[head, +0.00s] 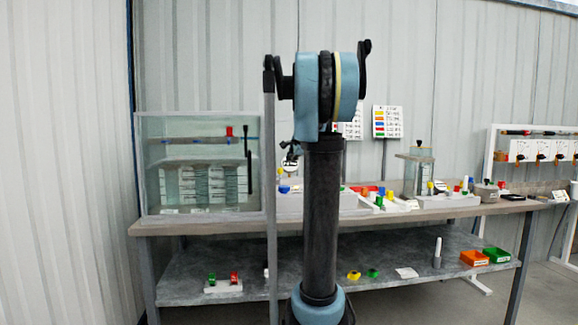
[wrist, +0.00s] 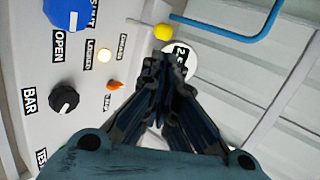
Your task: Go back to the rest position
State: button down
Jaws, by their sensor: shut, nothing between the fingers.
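My gripper (wrist: 165,64) is shut and empty in the wrist view, its dark fingers together in the middle of the picture. Its tips overlap part of a round white tag (wrist: 182,57); I cannot tell whether they touch it. A light panel (wrist: 110,18) lies to the left, with a blue knob (wrist: 66,10) by the word OPEN and a black knob (wrist: 64,99) by the word BAR. In the head view my arm stands upright in front of the bench, and part of my gripper (head: 291,151) shows at its left, above the bench top.
The workbench (head: 215,226) crosses the head view, with a clear tank (head: 200,130) at its left. Small coloured parts stand along its top. The lower shelf (head: 320,262) holds orange (head: 474,258) and green bins (head: 497,255). A blue tube (wrist: 230,33) and yellow ball (wrist: 163,32) are near my fingertips.

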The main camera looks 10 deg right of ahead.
jog(key=s+a+f+n+g, duration=0.1)
jog(key=s+a+f+n, duration=0.2)
jog(key=s+f, duration=0.35)
jog(key=s+a+f+n+g, duration=0.2)
jog(key=s+a+f+n, duration=0.15)
jog(key=s, duration=0.65)
jog(key=s+a+f+n+g, duration=0.15)
jog(key=s+a+f, duration=0.25)
jog(key=s, duration=0.5)
jog(key=s+f+n+g, duration=0.2)
jog(key=s+f+n, duration=0.2)
jog(key=s+f, duration=0.6)
jog(key=s+f+n+g+h, duration=0.1)
jog(key=s+f+n, duration=0.4)
jog(key=s+f, duration=0.5)
jog(key=s+g, duration=0.1)
jog(key=s, duration=0.4)
jog(key=shift+s+a+f+n, duration=0.15)
jog(key=shift+a+n, duration=0.15)
jog(key=shift+g, duration=0.25)
jog(key=shift+w+f, duration=0.2)
jog(key=shift+w, duration=0.3)
